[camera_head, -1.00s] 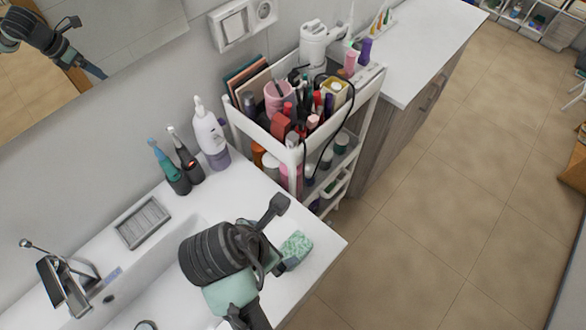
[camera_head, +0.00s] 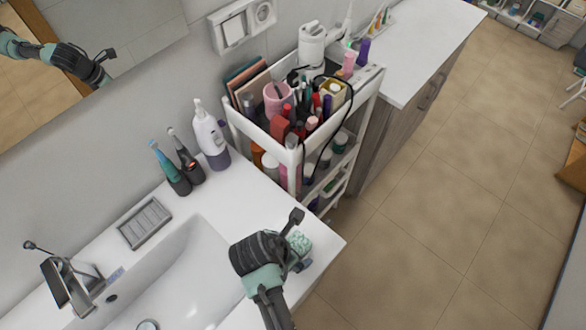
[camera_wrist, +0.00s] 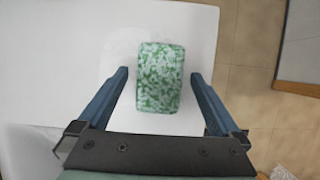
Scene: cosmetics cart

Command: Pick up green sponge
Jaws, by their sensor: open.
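The green sponge (camera_wrist: 160,78) is a speckled green and white block lying on the white sink counter. In the wrist view it sits between and slightly beyond the two blue fingers of my open gripper (camera_wrist: 160,90), with a gap on each side. In the head view the sponge (camera_head: 299,243) shows near the counter's right corner, partly hidden by my gripper (camera_head: 297,248). The fingertips are mostly hidden there. I cannot tell the gripper's exact height above the counter.
The white counter (camera_head: 236,190) ends just right of the sponge, above a tiled floor (camera_head: 430,250). The sink basin (camera_head: 180,270) lies to the left. A white cart (camera_head: 262,138) full of cosmetics stands behind. Toothbrushes (camera_head: 180,160), a bottle (camera_head: 211,135) and a soap dish (camera_head: 145,223) line the wall.

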